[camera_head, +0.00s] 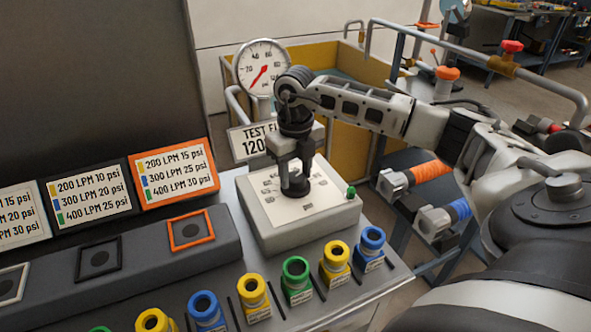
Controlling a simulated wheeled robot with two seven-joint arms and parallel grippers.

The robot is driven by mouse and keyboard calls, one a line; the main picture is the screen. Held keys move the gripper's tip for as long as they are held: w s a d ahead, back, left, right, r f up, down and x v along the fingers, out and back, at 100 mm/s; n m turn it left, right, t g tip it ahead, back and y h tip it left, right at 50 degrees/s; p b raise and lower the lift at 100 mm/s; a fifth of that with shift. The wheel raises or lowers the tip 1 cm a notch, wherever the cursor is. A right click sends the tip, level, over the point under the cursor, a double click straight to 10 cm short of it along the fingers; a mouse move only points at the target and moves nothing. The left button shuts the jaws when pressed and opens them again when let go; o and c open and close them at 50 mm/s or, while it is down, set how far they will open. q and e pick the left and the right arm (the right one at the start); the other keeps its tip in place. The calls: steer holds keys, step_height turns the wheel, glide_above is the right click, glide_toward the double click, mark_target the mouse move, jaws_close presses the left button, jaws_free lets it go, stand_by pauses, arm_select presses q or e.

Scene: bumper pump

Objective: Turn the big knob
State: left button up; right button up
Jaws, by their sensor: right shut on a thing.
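The big knob (294,187) stands on the white dial plate of a grey box (270,233), right of the picture's middle. It is dark and mostly hidden by my right gripper. My right gripper (294,180) comes down from above, with its fingers on either side of the knob, and is shut on it. Numbers on the dial plate (318,199) show around the fingers. A small green button or light (351,191) sits on the box's right side. My left gripper is not in view.
A round gauge with a red needle (262,68) and a "TEST FL..." sign (248,141) stand behind. Several yellow, green and blue fittings (297,280) line the front. An orange-framed label (173,174) and sockets (190,230) are left. A yellow bin (340,145) is behind.

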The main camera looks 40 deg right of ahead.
mark_target(296, 177)
steer(key=shift+r+m, duration=0.1)
steer(key=shift+m, duration=0.5)
steer(key=o, duration=1)
steer(key=shift+c, duration=0.2)
step_height(296, 177, up, 16)
